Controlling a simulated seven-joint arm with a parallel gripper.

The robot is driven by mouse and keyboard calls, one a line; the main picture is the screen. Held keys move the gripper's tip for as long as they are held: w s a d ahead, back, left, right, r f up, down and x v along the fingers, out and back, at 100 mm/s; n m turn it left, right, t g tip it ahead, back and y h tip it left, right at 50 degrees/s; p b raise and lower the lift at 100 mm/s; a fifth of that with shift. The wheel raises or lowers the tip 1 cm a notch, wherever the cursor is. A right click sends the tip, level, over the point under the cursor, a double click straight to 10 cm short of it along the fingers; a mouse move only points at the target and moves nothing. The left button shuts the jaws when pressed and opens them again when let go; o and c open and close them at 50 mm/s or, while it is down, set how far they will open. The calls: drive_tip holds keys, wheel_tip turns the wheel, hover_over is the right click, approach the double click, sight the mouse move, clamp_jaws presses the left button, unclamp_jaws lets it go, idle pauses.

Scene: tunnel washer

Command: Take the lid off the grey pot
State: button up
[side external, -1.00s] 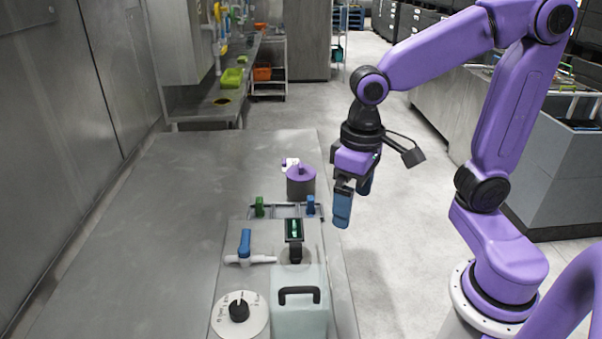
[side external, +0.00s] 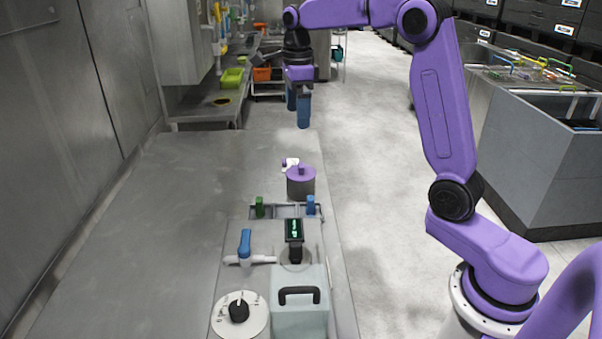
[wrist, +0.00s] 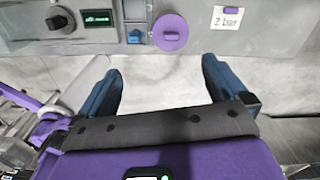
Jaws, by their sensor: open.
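The grey pot (side external: 302,190) stands on the metal table near its right edge, with a flat purple lid (side external: 299,173) and small purple knob on top. The lid is on the pot. In the wrist view the round purple lid (wrist: 171,31) shows at the top, beyond my fingertips. My gripper (side external: 298,110) is above and apart from the pot, pointing down, near the far end of the table. In the wrist view my gripper (wrist: 162,72) has its two blue fingers wide apart, with nothing between them.
A white card marked "2 bar" (wrist: 228,18) lies beside the pot. Nearer are a rack with green and blue handles (side external: 283,212), a small display (side external: 294,230), a blue-handled valve (side external: 245,243), a pale box (side external: 300,318) and a dial (side external: 256,324). The table's left half is clear.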

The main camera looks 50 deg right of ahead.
sight(301, 164)
drive_tip(key=f, duration=0.5)
drive_tip(key=d+f+m, duration=0.1)
drive_tip(key=f, duration=0.5)
drive_tip(key=w+d+f+m, duration=0.1)
drive_tip(key=f, duration=0.5)
drive_tip(key=shift+d+f, duration=0.1)
drive_tip(key=shift+d, duration=0.1)
drive_tip(key=c, duration=0.8)
